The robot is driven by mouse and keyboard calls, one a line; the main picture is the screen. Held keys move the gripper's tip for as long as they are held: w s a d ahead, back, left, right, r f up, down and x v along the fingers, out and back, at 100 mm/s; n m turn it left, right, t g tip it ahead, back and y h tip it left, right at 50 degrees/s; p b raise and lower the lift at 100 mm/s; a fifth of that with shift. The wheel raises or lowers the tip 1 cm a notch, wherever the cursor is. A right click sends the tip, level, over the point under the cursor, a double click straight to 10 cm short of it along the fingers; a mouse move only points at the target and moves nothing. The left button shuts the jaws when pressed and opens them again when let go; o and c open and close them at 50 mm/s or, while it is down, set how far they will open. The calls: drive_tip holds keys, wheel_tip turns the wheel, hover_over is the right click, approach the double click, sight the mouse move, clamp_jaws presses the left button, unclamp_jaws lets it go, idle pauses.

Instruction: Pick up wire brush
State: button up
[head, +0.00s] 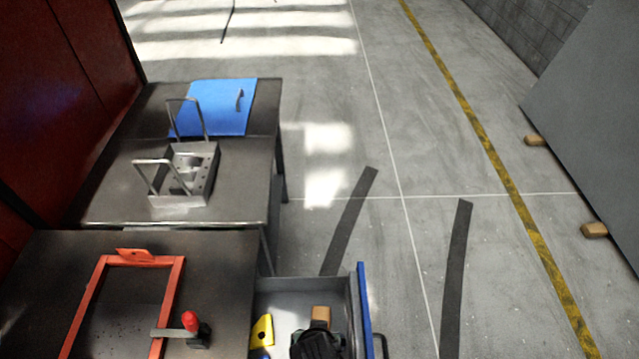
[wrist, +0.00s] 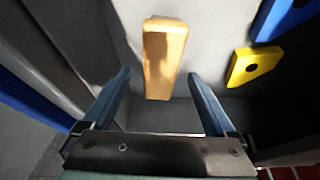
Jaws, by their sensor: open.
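A tan wooden block-shaped piece, which looks like the wire brush (wrist: 164,55), lies in the open drawer; no bristles show. In the head view the tan end of the wire brush (head: 321,313) shows just beyond my gripper (head: 318,342). In the wrist view my gripper (wrist: 158,78) is open, with one finger on each side of the near part of the brush. Gaps show between the fingers and the wood, and the gripper is empty. My dark wrist hides part of the drawer in the head view.
The open drawer (head: 288,292) has a blue front (head: 363,310) on its right. A yellow piece with a hole (head: 262,330) and a blue piece (wrist: 282,18) lie beside the brush. A red frame (head: 175,290) and a red-handled clamp (head: 191,322) are on the bench at left.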

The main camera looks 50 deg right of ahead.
drive_tip(key=shift+x, duration=1.45)
drive_tip(key=shift+f, duration=0.25)
clamp_jaws()
